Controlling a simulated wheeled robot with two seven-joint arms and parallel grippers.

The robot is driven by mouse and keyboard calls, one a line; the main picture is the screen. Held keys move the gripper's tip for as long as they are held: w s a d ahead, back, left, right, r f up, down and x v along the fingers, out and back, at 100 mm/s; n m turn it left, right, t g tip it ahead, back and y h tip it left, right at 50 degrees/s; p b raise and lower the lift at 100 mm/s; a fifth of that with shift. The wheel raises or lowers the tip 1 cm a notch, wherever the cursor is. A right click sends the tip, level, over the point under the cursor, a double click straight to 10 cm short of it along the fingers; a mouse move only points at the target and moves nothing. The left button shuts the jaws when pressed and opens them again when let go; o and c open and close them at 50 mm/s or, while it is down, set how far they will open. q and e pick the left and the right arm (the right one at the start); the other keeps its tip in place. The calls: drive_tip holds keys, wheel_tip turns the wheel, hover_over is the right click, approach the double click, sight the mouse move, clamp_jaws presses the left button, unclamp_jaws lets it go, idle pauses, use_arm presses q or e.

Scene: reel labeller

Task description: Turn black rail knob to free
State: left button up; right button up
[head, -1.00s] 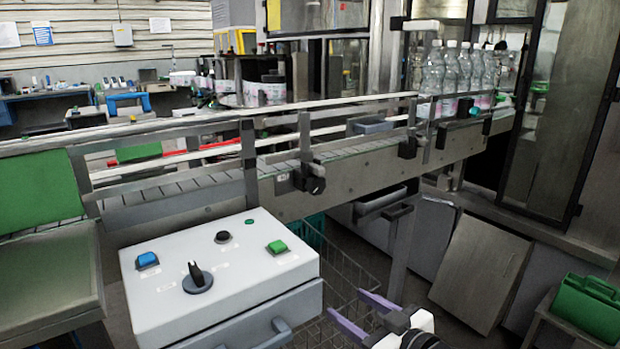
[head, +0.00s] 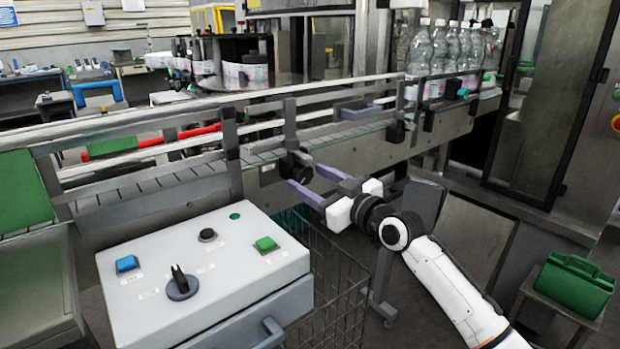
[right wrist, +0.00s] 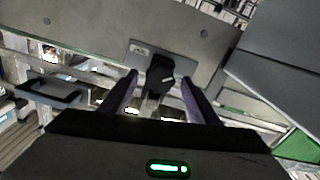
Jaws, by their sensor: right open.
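The black rail knob (head: 299,166) sits on a bracket on the front side of the conveyor, below the guide rails. In the right wrist view the knob (right wrist: 160,73) lies ahead of my fingers, near the middle, with a pale mark on its face. My right gripper (head: 300,182) is open, its two purple fingers pointing at the knob from the front right. In the right wrist view the fingers (right wrist: 157,88) stand either side of the line to the knob, and I cannot tell whether they touch it. My left gripper is out of view.
A control box (head: 210,275) with a black selector and buttons stands in front of the conveyor (head: 350,155). A wire basket (head: 340,285) is below my right gripper. Another black knob (head: 396,131) is further along the rail. Clear bottles (head: 440,60) stand at the far end.

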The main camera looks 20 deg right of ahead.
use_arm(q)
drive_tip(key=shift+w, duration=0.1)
use_arm(e)
drive_tip(key=shift+w+a, duration=0.15)
drive_tip(key=shift+w, duration=0.25)
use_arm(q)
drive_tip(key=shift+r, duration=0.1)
use_arm(e)
drive_tip(key=shift+c, duration=0.3)
drive_tip(key=c, duration=1)
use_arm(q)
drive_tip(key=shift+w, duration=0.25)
